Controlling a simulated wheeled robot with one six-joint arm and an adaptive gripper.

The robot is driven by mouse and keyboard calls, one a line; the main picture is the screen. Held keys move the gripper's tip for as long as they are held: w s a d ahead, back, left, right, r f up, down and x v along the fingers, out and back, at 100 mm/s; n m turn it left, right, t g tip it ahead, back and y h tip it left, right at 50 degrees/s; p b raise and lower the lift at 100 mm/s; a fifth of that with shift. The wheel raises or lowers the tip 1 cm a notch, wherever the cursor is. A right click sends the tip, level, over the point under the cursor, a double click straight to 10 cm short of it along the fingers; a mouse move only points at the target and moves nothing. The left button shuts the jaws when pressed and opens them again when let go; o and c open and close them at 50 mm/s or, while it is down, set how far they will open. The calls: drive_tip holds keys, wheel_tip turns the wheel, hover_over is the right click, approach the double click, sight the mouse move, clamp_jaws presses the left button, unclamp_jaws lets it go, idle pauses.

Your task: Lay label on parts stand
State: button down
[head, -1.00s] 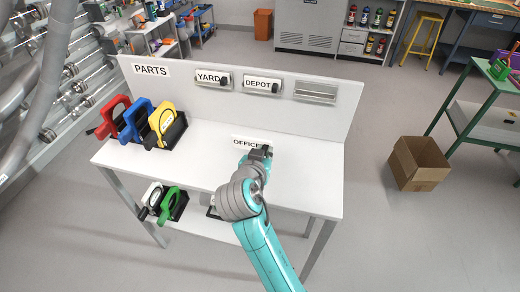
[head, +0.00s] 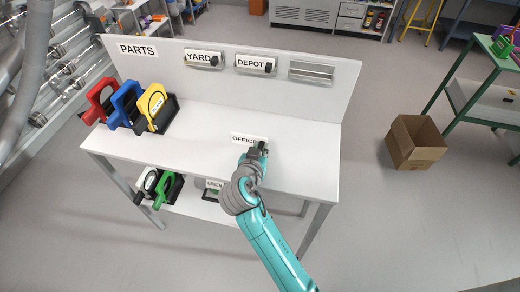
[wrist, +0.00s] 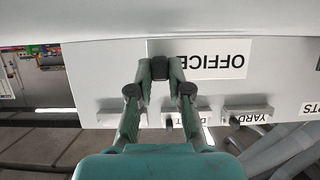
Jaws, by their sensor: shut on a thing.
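The white label reading OFFICE (head: 248,138) shows above the front part of the white parts stand (head: 215,158); I cannot tell whether it touches the top. My gripper (head: 260,148) is shut on the label near its right end in the head view. In the wrist view the label (wrist: 218,60) appears upside down, and the fingers (wrist: 160,68) close at its left part, hiding some of it. The stand's back panel carries a PARTS sign (head: 136,49), a YARD label (head: 200,58), a DEPOT label (head: 252,64) and a bare holder (head: 311,71).
Red (head: 98,101), blue (head: 125,102) and yellow (head: 154,106) framed items stand on the stand's left end. A green one (head: 169,188) and a GREEN label (head: 214,184) are on the lower shelf. A cardboard box (head: 414,143) stands on the floor at right. The stand's middle top is clear.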

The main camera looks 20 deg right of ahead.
drive_tip(key=shift+f, duration=0.3)
drive_tip(key=c, duration=1.1)
unclamp_jaws()
drive_tip(key=v, duration=1.2)
drive_tip(key=shift+s+a+f, duration=0.1)
